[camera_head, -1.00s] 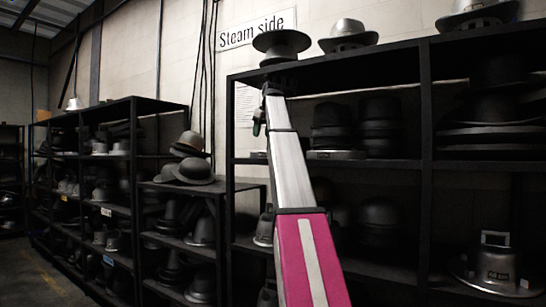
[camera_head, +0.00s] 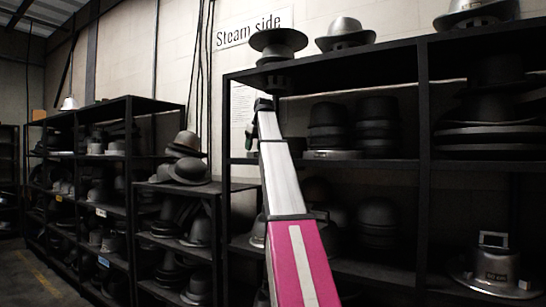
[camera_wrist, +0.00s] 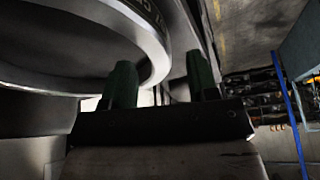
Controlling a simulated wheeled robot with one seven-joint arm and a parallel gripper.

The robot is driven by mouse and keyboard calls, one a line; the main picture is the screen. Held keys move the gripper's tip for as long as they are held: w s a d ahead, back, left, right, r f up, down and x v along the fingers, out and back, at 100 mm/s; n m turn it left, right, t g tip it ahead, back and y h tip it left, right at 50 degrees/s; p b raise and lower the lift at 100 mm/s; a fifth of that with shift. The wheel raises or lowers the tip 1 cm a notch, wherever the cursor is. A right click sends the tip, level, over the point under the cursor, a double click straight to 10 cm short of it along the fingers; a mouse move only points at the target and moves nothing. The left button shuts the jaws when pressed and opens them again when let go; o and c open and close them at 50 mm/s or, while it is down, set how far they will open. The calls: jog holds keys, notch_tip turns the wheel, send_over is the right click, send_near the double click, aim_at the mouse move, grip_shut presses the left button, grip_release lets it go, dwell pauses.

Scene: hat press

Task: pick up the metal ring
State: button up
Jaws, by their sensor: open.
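In the wrist view a large round metal ring (camera_wrist: 60,88) with lettering on its side fills the upper left, very close to the camera. My gripper (camera_wrist: 161,82) shows there with two green fingers apart and nothing clearly between them. The left finger overlaps the ring's edge in the picture; I cannot tell whether it touches. The right finger stands to the right of a curved metal edge. In the head view my arm reaches up to the front left of the near shelf, its end small and dark. I cannot tell which metal piece in the head view is the ring.
A tall black shelf (camera_head: 330,165) holds several metal hat forms on its levels. More hat forms (camera_head: 278,43) stand on its top, just above my arm's end. Lower black shelves (camera_head: 160,187) with hats stand to the left. Open floor (camera_head: 30,275) shows at far left.

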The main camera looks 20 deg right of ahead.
jog(key=shift+x, duration=1.1)
grip_shut()
jog(key=shift+r, duration=0.1)
jog(key=shift+r, duration=0.1)
